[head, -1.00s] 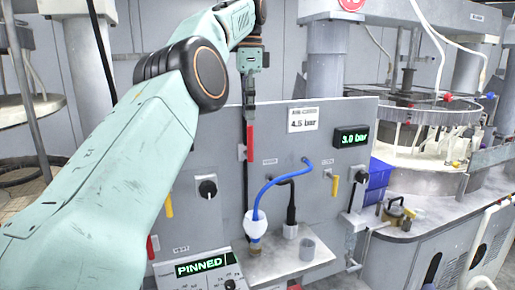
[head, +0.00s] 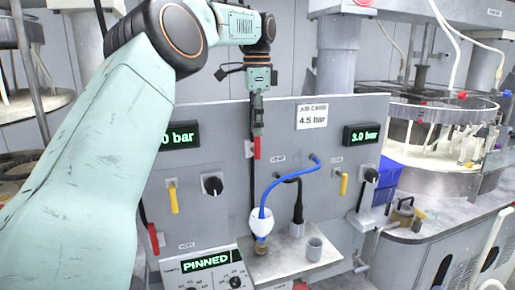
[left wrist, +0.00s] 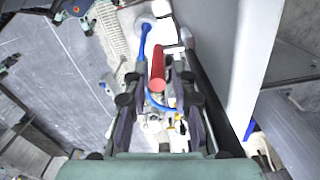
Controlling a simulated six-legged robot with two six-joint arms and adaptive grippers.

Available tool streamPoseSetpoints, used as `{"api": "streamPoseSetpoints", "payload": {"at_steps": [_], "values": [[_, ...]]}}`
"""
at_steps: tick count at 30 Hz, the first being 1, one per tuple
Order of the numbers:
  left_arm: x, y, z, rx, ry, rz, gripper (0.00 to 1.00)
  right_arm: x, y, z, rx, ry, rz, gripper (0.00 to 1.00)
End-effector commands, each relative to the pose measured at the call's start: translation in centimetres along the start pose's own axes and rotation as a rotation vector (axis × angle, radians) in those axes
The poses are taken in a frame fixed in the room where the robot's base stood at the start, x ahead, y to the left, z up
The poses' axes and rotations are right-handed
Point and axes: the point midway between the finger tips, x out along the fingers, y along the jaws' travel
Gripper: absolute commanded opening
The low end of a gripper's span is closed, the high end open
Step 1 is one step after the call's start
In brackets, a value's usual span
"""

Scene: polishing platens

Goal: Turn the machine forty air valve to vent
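A red lever handle (head: 257,149) hangs down on the grey panel (head: 228,225), near a small label that is too blurred to read surely. I cannot read a machine number on it. My left gripper (head: 258,128) points down just above the lever, with its tips close to the handle's upper part. In the left wrist view, the red handle (left wrist: 157,72) lies between the two fingers of my left gripper (left wrist: 158,85). The fingers are apart, with gaps visible on both sides of the handle. My right gripper is not in view.
The panel carries yellow levers (head: 343,184), black knobs (head: 212,185), and a 3.0 bar display (head: 361,135). A blue hose (head: 285,178) arches to a white cup (head: 261,222) on a shelf (head: 290,258) below. Another red handle (head: 153,238) is at the panel's left edge.

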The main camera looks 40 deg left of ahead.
Motion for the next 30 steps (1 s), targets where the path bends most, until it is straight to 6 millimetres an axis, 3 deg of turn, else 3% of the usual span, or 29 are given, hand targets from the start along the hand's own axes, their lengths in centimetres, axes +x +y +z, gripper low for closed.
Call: {"api": "streamPoseSetpoints", "payload": {"at_steps": [6,12,24,30], "values": [[3.7,0.0,-0.1,0.001,-0.002,0.003,0.25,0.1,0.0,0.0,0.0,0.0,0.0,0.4],[5.8,-0.1,-0.1,0.0,-0.002,0.002,0.25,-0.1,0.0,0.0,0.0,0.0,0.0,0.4],[6.5,-0.1,-0.1,0.0,-0.001,0.0,0.24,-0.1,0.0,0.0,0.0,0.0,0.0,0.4],[6.5,0.0,-0.1,0.0,-0.001,0.001,0.07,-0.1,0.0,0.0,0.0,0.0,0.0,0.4]]}}
